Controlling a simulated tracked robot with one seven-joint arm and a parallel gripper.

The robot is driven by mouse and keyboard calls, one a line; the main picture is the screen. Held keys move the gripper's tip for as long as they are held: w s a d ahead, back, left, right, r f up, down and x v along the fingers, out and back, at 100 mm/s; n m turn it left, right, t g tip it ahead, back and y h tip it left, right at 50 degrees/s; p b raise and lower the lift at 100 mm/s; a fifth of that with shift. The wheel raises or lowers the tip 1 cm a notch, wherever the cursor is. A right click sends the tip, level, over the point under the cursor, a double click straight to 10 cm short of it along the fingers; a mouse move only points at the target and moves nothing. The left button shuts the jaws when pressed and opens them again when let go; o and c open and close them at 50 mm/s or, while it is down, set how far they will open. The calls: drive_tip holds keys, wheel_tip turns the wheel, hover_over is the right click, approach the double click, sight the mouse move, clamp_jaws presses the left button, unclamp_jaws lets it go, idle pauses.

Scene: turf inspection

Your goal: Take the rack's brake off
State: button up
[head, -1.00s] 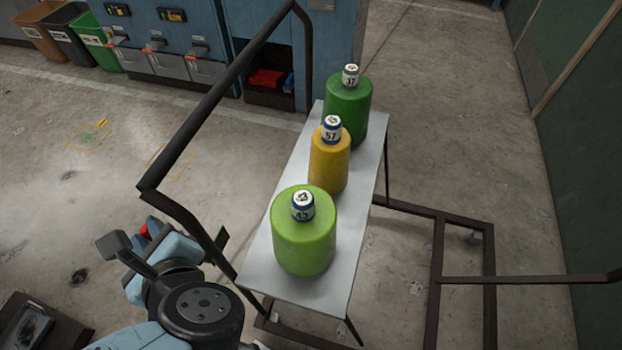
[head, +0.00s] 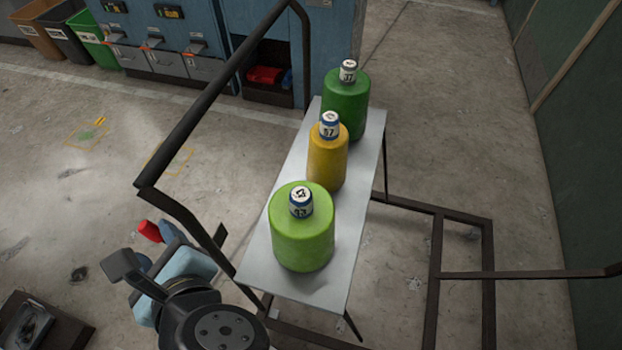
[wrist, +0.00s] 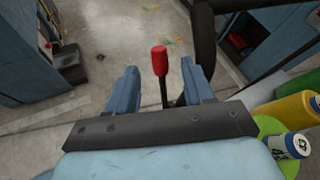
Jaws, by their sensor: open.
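The rack (head: 195,120) is a dark tubular frame with a pale shelf. A brake lever with a red knob (head: 149,230) shows beside the rack's lower left side. In the wrist view, the red knob (wrist: 160,60) stands upright on a thin dark stem between my two blue fingers. My gripper (wrist: 160,77) is open, with a gap on both sides of the lever. In the head view, my gripper (head: 172,255) is left of the shelf, just right of and below the knob. The lever's lower part is hidden by my gripper in the head view.
The shelf (head: 262,265) carries a light green roll (head: 303,240), a yellow roll (head: 327,165) and a dark green roll (head: 345,105) with labelled tops. Bins (head: 72,45) and blue cabinets (head: 165,30) line the back. A dark box (head: 38,330) sits lower left.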

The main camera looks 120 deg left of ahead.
drive_tip(key=shift+v, duration=1.65)
drive_tip(key=shift+d, duration=0.1)
